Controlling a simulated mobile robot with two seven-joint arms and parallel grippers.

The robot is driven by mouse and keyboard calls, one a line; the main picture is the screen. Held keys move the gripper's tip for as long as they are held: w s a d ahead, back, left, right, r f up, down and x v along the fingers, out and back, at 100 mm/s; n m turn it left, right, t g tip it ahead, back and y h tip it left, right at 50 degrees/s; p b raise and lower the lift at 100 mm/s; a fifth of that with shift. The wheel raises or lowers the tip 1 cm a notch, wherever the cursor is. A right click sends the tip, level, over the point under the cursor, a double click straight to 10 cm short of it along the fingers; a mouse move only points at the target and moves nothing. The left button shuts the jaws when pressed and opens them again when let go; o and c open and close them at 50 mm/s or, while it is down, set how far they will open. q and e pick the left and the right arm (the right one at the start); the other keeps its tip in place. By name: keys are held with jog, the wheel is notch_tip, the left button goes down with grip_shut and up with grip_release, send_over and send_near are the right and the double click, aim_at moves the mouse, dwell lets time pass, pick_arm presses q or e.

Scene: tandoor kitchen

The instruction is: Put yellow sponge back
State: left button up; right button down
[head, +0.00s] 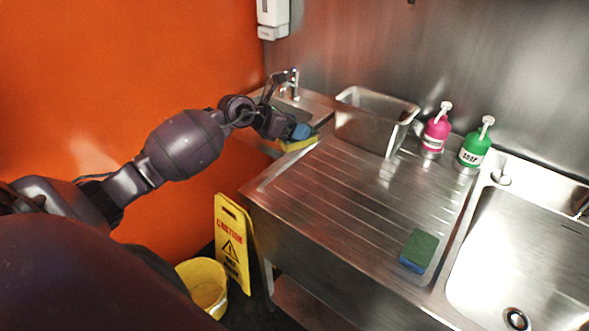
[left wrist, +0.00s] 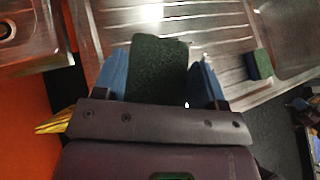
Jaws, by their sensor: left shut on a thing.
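The yellow sponge (head: 299,145) shows as a yellow edge beneath the blue fingertips of my left gripper (head: 297,132) in the head view, by the far left corner of the drainboard (head: 335,185). In the left wrist view its dark green scouring face (left wrist: 158,68) sits between the two blue fingers, so the gripper is shut on it. The sponge appears to be above the board's edge; I cannot tell whether it touches. A second sponge, blue with a green top (head: 419,250), lies at the drainboard's near right corner. My right gripper is not in view.
A steel bin (head: 375,118), a pink bottle (head: 435,133) and a green soap bottle (head: 473,148) stand along the back. A small sink (head: 305,105) is behind my gripper; a large basin (head: 520,260) is at right. A caution sign (head: 232,243) and yellow bucket (head: 204,284) stand below.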

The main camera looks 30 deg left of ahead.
pick_arm(q)
notch_tip(320, 180, down, 14)
jog(key=shift+f+b, duration=0.1)
jog(key=shift+b, duration=0.35)
jog(key=o, duration=1.2)
